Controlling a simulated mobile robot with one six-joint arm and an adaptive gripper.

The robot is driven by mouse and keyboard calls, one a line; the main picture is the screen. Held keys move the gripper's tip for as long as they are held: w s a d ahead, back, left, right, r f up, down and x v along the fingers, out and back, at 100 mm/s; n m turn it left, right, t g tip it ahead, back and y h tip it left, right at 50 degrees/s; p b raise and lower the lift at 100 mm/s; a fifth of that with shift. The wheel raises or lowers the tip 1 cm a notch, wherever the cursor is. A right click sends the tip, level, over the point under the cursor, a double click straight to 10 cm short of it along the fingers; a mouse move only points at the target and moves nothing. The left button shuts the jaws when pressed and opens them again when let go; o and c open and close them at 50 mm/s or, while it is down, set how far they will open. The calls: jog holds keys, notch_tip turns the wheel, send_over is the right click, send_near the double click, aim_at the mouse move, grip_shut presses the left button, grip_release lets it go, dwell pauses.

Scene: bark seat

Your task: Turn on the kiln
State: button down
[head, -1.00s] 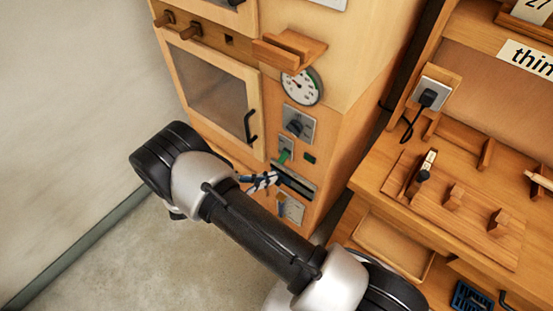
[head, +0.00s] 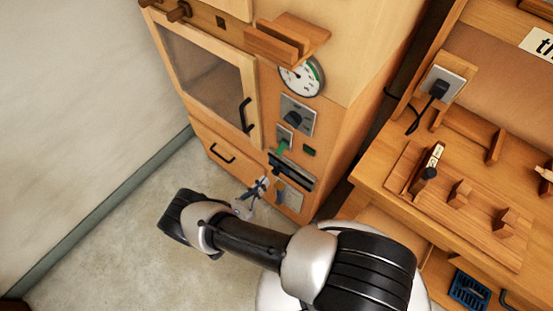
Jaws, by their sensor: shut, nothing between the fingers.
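The kiln (head: 345,75) is a tall wooden cabinet with a windowed door (head: 205,78). Its control column holds a round dial (head: 302,76), a dark knob on a grey plate (head: 297,116), a small plate with a green lever (head: 280,147), a dark green indicator (head: 309,150), a dark slot (head: 292,172) and a lower grey plate (head: 290,197). The green lever points down and left. My gripper (head: 265,182) is shut and empty, just left of the slot and lower plate. I cannot tell whether it touches the kiln. It partly hides the lower controls.
A wooden workbench (head: 375,173) stands right of the kiln, with a black plug in a wall socket (head: 444,82) above it. A wooden ledge (head: 285,40) juts out above the dial. Bare floor (head: 100,245) lies left of my arm.

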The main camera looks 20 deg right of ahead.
aim_at(288, 154)
jog(key=b+x, duration=0.1)
jog(key=x, duration=0.9)
jog(key=shift+d, duration=0.2)
jog(key=shift+s+a+r, duration=0.15)
jog(key=shift+a+r, duration=0.15)
jog(key=shift+r, duration=0.3)
jog(key=shift+s+a+r, duration=0.2)
jog(key=shift+a+r, duration=0.15)
jog(key=shift+r, duration=0.25)
jog(key=shift+s+a+r, duration=0.15)
jog(key=shift+a+r, duration=0.15)
jog(key=shift+r, duration=0.3)
jog(key=shift+r, duration=0.1)
jog(key=shift+s+a+r+g+y+p, duration=0.1)
jog(key=shift+a+r+g+y+p, duration=0.05)
jog(key=shift+g+y+p, duration=0.55)
